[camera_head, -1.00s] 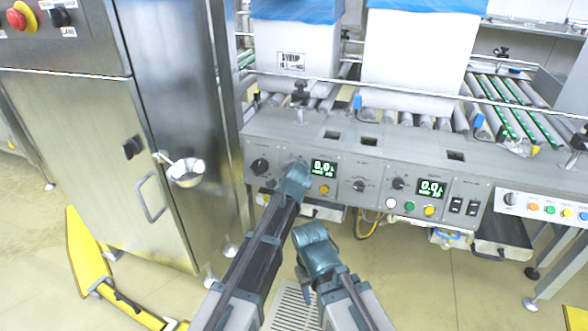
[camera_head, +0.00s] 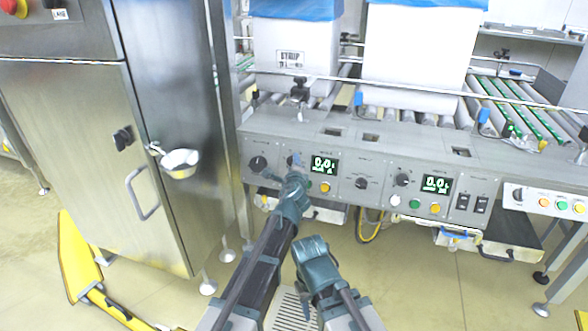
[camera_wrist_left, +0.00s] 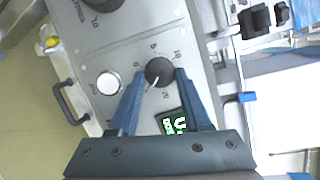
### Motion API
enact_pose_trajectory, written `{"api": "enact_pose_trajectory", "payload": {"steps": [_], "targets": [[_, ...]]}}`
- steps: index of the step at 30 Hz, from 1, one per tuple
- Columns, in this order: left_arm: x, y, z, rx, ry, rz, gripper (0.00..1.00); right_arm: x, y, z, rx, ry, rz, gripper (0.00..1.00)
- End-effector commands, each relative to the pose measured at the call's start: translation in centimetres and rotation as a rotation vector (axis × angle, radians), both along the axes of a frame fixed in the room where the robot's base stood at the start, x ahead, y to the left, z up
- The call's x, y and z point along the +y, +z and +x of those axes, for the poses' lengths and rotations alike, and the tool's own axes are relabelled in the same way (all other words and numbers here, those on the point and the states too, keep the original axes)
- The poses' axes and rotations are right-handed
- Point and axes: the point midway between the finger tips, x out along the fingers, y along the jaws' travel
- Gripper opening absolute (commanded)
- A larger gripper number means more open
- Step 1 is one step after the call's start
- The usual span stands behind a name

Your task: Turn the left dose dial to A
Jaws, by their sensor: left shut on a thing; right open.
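The left dose dial (camera_wrist_left: 159,71) is a round dark knob with a white pointer mark and a printed scale around it. In the left wrist view it sits between the two blue fingers of my left gripper (camera_wrist_left: 159,76), which are shut on it. In the head view my left gripper (camera_head: 293,168) reaches up to the grey panel, left of the left green display (camera_head: 325,164), and mostly hides the dial. The display's small characters are hard to read. My right gripper (camera_head: 308,246) is open and empty, low in front of the panel, apart from it.
The grey control panel (camera_head: 225,140) also carries a black knob (camera_head: 258,163) on the left, another knob (camera_head: 362,183), a right display (camera_head: 436,184) and several buttons. A steel cabinet (camera_head: 80,150) with a metal cup (camera_head: 180,163) stands at left.

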Motion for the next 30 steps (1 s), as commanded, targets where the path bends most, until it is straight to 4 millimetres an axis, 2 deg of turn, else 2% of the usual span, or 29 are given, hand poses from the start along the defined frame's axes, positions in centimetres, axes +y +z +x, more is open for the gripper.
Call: {"api": "enact_pose_trajectory", "payload": {"steps": [9, 26, 27, 30], "targets": [[0.22, -0.25, -0.11, -0.034, -0.036, 0.104, 0.0, 0.0, -0.98, 0.0, 0.0, -0.002, 0.0, 0.5], [0.23, -0.17, -0.06, -0.042, -0.045, 0.128, 0.0, 0.0, -1.06, 0.0, 0.0, -0.003, 0.0, 0.5], [0.23, -0.17, -0.06, -0.042, -0.045, 0.128, 0.51, 0.0, -1.06, 0.0, 0.0, -0.003, 0.0, 0.5], [0.19, -0.16, -0.05, -0.042, -0.045, 0.128, 0.69, 0.0, -1.06, 0.0, 0.0, -0.003, 0.0, 0.5]]}}
